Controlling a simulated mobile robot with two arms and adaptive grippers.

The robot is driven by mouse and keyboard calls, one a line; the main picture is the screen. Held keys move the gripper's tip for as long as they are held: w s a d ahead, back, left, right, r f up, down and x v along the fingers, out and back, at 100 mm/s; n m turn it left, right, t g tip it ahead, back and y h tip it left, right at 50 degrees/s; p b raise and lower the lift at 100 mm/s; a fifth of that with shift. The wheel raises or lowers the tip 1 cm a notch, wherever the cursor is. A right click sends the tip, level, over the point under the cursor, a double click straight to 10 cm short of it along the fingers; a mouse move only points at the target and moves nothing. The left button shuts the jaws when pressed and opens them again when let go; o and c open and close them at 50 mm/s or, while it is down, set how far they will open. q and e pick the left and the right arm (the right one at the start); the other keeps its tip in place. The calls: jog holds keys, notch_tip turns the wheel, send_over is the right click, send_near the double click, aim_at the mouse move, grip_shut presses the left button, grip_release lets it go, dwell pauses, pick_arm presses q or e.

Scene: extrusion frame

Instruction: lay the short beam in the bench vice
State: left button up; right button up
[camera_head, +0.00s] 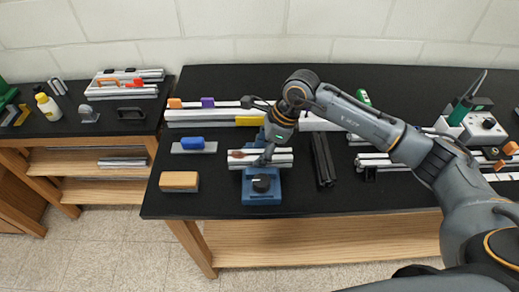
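The blue bench vice (262,197) stands near the front edge of the black bench, left of the picture's middle. A short silver beam (282,161) lies level across the top of the vice, with a brown patch at its left end. I cannot tell whether it rests fully between the jaws. My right gripper (264,158) comes down from above at the middle of the beam, its fingertips at the beam. The fingers are small and dark, so whether they grip it is unclear. My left gripper is not in view.
A wooden-topped block (179,181) and a blue-topped plate (194,145) lie left of the vice. Dark bars (323,160) lie close on its right. Long silver extrusions (200,115) lie behind. A side bench (75,127) stands left across a gap.

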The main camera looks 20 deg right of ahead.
jog(key=shift+s+d+f, duration=0.1)
jog(key=shift+s+d, duration=0.05)
jog(key=shift+r+p, duration=0.6)
jog(key=shift+p, duration=0.15)
jog(key=shift+d+r, duration=0.25)
jog(key=shift+r, duration=0.05)
jog(key=b+v, duration=0.4)
jog(key=v, duration=0.7)
jog(key=shift+r, duration=0.35)
jog(key=shift+a+f, duration=0.1)
